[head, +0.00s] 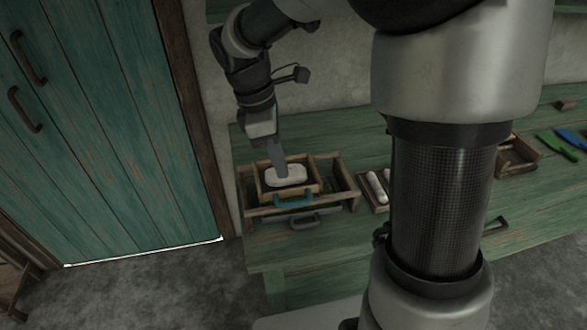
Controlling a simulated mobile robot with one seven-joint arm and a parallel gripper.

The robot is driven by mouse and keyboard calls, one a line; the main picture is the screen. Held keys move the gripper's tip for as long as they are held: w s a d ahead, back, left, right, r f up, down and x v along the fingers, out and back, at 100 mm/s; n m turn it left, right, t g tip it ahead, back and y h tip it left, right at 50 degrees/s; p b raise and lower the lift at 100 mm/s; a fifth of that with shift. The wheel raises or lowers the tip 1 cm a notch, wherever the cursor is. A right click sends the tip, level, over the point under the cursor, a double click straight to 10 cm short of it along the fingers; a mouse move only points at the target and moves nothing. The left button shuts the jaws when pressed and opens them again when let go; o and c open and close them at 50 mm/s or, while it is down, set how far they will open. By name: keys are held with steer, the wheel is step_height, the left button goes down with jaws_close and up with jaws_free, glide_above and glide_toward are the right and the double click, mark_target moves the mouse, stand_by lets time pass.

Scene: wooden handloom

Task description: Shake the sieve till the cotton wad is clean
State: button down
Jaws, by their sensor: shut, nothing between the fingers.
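The sieve (263,190) looks like a small wooden-framed box with a blue handle (294,201) on its front. It sits within a larger wooden frame (337,167) at the left end of the green workbench. The white cotton wad (285,175) lies inside the sieve. My gripper (281,170) points down over the wad, with its fingers shut and its tips at or just above the wad; whether they touch it I cannot tell. The sieve's mesh and any dirt are too small to make out.
A grey handle (303,221) is on the larger frame's front. White rolls (377,188) lie in a tray to the right. A wooden box (517,156) and green and blue tools (560,142) are farther right. My arm hides the bench's middle. A teal door (100,120) stands left.

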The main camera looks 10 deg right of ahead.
steer(key=shift+n+t+h, duration=0.5)
steer(key=shift+n, duration=0.4)
steer(key=f, duration=0.3)
steer(key=f+b, duration=0.1)
steer(key=f, duration=0.2)
steer(key=w+f+b, duration=0.1)
steer(key=f, duration=0.2)
steer(key=shift+w+d+f, duration=0.1)
steer(key=shift+d+f, duration=0.05)
steer(key=shift+d, duration=0.15)
steer(key=shift+d+b, duration=0.3)
steer(key=shift+d, duration=0.9)
steer(key=shift+d+f, duration=0.15)
steer(key=shift+d, duration=0.4)
